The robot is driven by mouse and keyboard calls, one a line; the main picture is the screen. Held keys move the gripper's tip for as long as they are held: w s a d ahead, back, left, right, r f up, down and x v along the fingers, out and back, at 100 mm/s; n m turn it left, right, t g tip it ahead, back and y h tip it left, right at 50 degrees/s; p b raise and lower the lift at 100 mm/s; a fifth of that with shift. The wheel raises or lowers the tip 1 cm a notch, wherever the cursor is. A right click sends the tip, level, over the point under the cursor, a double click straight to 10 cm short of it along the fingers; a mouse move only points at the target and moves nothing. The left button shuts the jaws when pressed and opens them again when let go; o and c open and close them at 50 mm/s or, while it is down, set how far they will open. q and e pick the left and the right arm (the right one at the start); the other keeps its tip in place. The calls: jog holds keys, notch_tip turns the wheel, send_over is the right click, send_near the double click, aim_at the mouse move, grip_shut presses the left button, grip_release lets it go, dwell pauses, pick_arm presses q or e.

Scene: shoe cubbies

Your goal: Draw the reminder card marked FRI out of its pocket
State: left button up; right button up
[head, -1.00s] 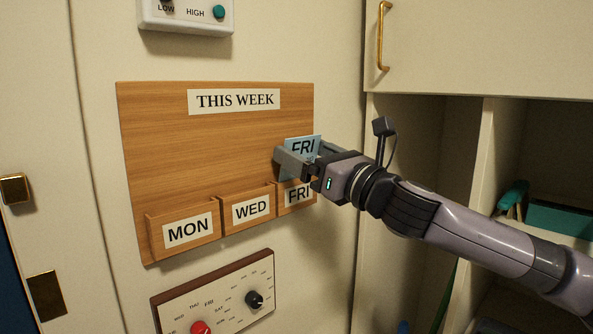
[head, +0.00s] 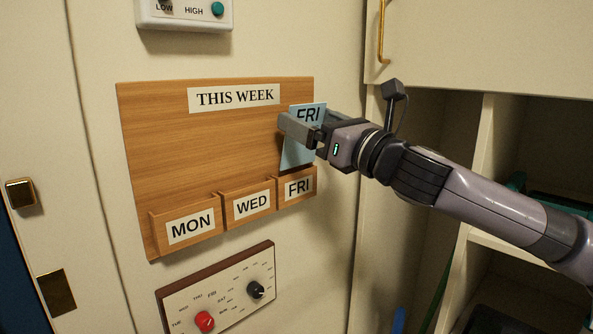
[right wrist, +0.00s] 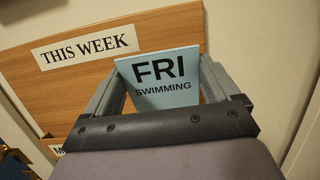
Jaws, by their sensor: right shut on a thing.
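The light blue FRI card (head: 296,152) is in my right gripper (head: 301,131), above the wooden FRI pocket (head: 298,186) at the right end of the board. In the head view the card's lower edge shows just above the pocket's rim; I cannot tell if a bit is still inside. In the right wrist view the card (right wrist: 163,86) reads FRI and SWIMMING and stands between the two fingers of the right gripper (right wrist: 160,92). The gripper is shut on it. My left gripper is not in view.
The wooden board (head: 200,135) headed THIS WEEK also has MON (head: 188,228) and WED (head: 250,204) pockets. A dial panel (head: 225,295) with red and black knobs is below. A switch box (head: 185,14) is above. Open cubbies (head: 520,260) stand at the right.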

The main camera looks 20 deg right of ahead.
jog(key=shift+s+r, duration=0.1)
jog(key=s+d+r, duration=0.1)
jog(key=s+d, duration=0.1)
jog(key=s, duration=0.4)
jog(key=shift+s+d+r, duration=0.2)
jog(key=shift+s, duration=0.05)
dwell(0.5)
